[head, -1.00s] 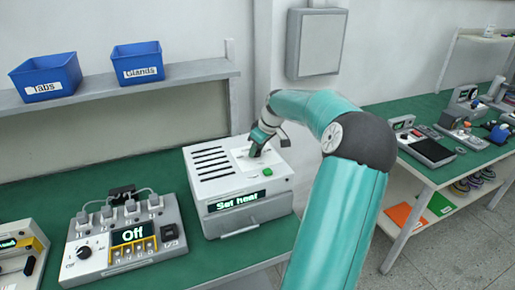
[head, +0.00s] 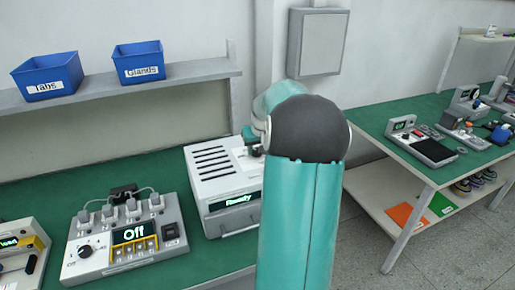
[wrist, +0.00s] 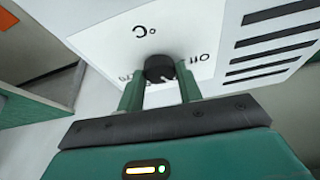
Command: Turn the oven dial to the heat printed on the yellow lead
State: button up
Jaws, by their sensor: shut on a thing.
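The oven (head: 222,180) is a white box with black slots in its top and a front display that reads "Ready". In the wrist view its black dial (wrist: 160,68) sits on a white plate marked "°C", with other printed marks partly covered. My gripper (wrist: 160,90) is shut on the dial, one green finger on each side. In the head view my gripper is mostly hidden behind my arm. I cannot make out the dial's exact setting. No yellow lead can be made out in these views.
Left of the oven stands a grey box (head: 125,240) with a display reading "Off", a knob and several plugs. Blue bins marked "Tabs" (head: 48,78) and "Glands" (head: 139,63) sit on the shelf above. Another green-topped bench (head: 385,110) stands at the right.

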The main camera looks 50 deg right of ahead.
dwell(0.3)
jog(key=o, duration=1)
jog(key=v, duration=1.3)
jog(key=shift+a+r, duration=0.1)
jog(key=shift+r, duration=0.25)
